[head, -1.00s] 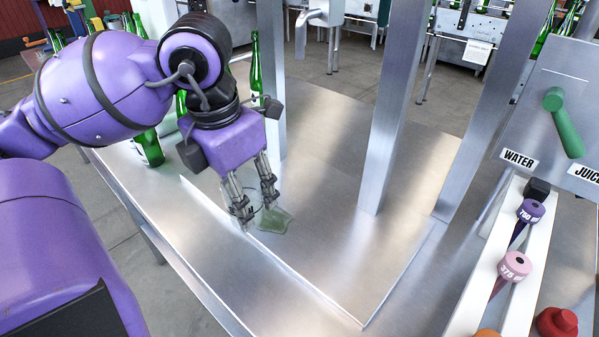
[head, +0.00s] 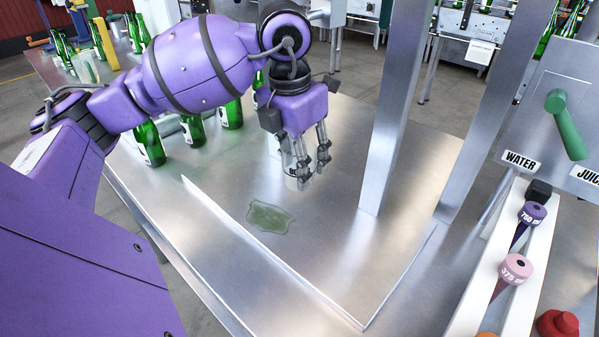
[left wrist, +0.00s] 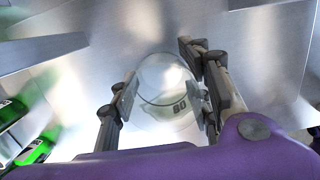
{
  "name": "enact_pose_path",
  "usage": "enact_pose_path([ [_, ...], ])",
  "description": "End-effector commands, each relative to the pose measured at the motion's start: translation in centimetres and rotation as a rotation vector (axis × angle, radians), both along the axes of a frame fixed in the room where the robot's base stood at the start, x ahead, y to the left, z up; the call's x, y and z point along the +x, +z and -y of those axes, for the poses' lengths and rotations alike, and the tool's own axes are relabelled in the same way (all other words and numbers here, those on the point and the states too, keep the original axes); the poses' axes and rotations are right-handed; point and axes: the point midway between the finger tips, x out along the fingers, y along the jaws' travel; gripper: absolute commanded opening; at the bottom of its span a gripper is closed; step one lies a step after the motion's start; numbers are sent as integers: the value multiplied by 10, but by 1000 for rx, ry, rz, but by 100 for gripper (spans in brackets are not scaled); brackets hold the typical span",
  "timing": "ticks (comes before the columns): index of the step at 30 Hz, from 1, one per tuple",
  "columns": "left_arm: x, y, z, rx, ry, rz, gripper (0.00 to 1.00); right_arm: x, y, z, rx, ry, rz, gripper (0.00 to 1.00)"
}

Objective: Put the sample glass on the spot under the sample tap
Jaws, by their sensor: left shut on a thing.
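The sample glass (head: 292,166) is clear and upright between the fingers of my left gripper (head: 308,168), low over the steel table. My left gripper is shut on it. In the left wrist view the glass (left wrist: 165,88) stands between the two fingers (left wrist: 163,98) and shows dark marking on its side. My right gripper is not in view.
A flat green patch (head: 270,217) lies on the steel table (head: 330,250). A steel post (head: 392,120) stands right of my left gripper. Green bottles (head: 150,145) stand behind and left. The table front is clear.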

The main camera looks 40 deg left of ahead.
Motion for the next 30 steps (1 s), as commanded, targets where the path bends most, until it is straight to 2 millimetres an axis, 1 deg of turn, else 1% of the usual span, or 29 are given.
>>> enact_pose_path([
  [1, 3, -2, 1, -2, -1, -1, 17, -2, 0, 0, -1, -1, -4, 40],
  [3, 1, -15, 1, -1, 0, -5, 17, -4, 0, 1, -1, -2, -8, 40],
  [7, 1, -33, 1, -1, 0, -1, 17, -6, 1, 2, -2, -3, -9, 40],
  [15, 2, -35, 0, 1, 0, 1, 17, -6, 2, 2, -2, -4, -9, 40],
  [19, 1, -40, 0, 1, 0, 0, 17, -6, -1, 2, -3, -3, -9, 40],
  [20, 1, -39, 0, 1, 0, 0, 47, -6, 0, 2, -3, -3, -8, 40],
  [21, 1, -39, 0, 1, 0, 0, 52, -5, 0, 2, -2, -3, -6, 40],
  [24, 1, -38, 1, 1, 0, 0, 64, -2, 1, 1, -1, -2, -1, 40],
  [30, 1, -38, 0, 1, 0, 1, 64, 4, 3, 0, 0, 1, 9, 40],
])
